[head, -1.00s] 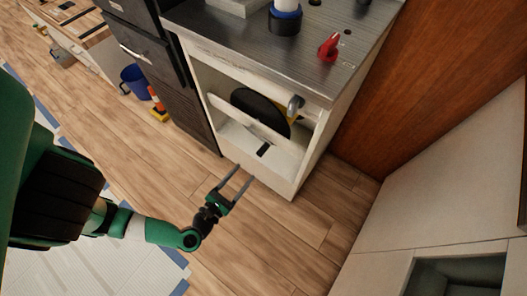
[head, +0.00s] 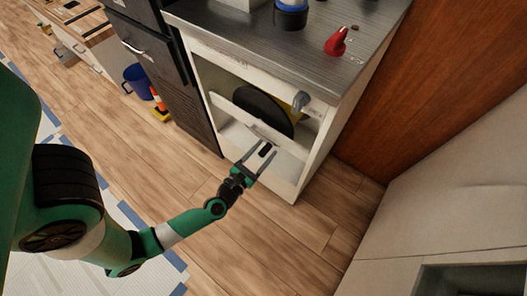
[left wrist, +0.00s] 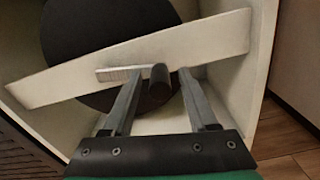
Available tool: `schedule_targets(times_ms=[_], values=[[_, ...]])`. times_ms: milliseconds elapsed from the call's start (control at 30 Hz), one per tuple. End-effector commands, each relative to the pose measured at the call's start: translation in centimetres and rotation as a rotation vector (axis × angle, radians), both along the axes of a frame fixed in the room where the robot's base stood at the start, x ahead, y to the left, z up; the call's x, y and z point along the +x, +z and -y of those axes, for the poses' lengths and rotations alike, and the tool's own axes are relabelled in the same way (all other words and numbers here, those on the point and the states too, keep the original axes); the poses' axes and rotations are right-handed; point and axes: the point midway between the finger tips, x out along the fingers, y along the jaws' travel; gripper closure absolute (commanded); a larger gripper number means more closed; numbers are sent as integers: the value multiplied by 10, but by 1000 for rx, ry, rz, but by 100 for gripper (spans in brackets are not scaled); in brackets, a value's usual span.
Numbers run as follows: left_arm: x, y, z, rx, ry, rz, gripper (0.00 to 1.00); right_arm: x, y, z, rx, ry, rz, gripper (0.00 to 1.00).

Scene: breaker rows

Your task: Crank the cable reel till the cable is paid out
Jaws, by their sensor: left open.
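The cable reel shows as a large black disc (head: 262,108) inside the open white cabinet, behind a pale slanted board (head: 232,108); in the left wrist view the disc (left wrist: 105,20) and board (left wrist: 215,40) show larger. A short dark handle (left wrist: 159,86) stands out in front of the board, by a thin light strip (left wrist: 118,73) that looks like the crank arm. My left gripper (head: 266,148) is open at the cabinet front. In the left wrist view its fingers (left wrist: 160,76) lie on either side of the handle; contact cannot be told. No cable is clearly seen.
The cabinet's side walls (head: 314,150) and grey top (head: 240,35) bound the opening. A red knob (head: 337,42) and a grey curved fitting (head: 303,101) are above right. A blue bucket (head: 136,80) stands left. The wooden floor (head: 290,235) in front is clear.

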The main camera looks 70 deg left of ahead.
Motion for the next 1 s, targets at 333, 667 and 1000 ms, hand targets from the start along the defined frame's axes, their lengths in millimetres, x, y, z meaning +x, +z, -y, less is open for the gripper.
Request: schedule_targets(times_ms=[333, 667, 1000], values=[[0, 0, 0, 0, 0, 0, 72, 0, 0, 0, 0, 0, 0, 50], [0, 0, 0, -1, 0, 1, 100, 0, 0, 0, 0, 0, 0, 50], [0, 0, 0, -1, 0, 1, 100, 0, 0, 0, 0, 0, 0, 50]])
